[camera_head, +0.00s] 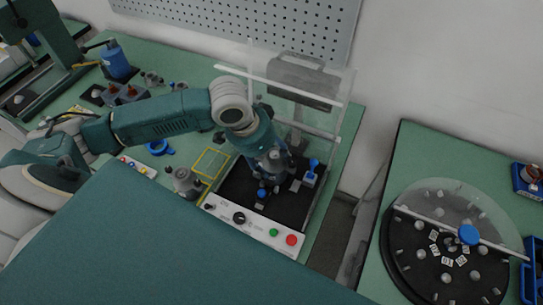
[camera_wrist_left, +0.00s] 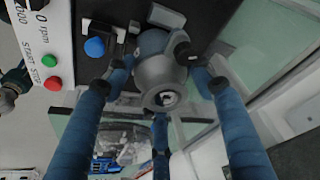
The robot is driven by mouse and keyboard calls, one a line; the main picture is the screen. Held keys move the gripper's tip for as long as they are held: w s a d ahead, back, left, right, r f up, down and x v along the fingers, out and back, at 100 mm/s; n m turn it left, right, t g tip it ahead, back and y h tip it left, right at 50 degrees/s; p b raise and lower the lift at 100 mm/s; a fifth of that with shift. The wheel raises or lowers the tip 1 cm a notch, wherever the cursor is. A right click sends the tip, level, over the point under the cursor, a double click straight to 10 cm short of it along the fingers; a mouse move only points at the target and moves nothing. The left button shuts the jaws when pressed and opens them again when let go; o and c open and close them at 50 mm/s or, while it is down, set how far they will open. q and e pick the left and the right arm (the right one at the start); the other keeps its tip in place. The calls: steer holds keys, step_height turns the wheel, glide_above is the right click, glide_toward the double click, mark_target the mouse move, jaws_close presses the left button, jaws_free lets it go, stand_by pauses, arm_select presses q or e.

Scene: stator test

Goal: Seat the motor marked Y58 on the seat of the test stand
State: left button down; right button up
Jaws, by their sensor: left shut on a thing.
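My left gripper (camera_head: 268,165) is over the black bed of the test stand (camera_head: 235,185) in the head view. In the left wrist view its blue fingers (camera_wrist_left: 160,78) are shut around a grey motor (camera_wrist_left: 158,72). A small pale mark (camera_wrist_left: 167,98) shows on the motor's end, too small to read. The seat is hidden under the gripper and motor, so I cannot tell whether the motor touches it. Another grey motor (camera_head: 184,181) stands on the bench, left of the stand. My right gripper is not in view.
The stand has a white control panel (camera_head: 222,211) in front, a blue-topped part (camera_head: 312,170) at right and a clear guard (camera_head: 325,88) behind. A yellow-outlined frame (camera_head: 209,163) and a blue ring (camera_head: 157,147) lie at left. A round turntable (camera_head: 430,275) stands at right.

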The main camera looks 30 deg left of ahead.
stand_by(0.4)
arm_select(q)
steer(key=shift+f, duration=0.65)
steer(key=c, duration=0.8)
jaws_free()
steer(key=shift+o, duration=0.9)
steer(key=shift+s+f, duration=0.1)
steer(key=v, duration=0.7)
steer(key=shift+a+r, duration=0.1)
steer(key=shift+r, duration=0.25)
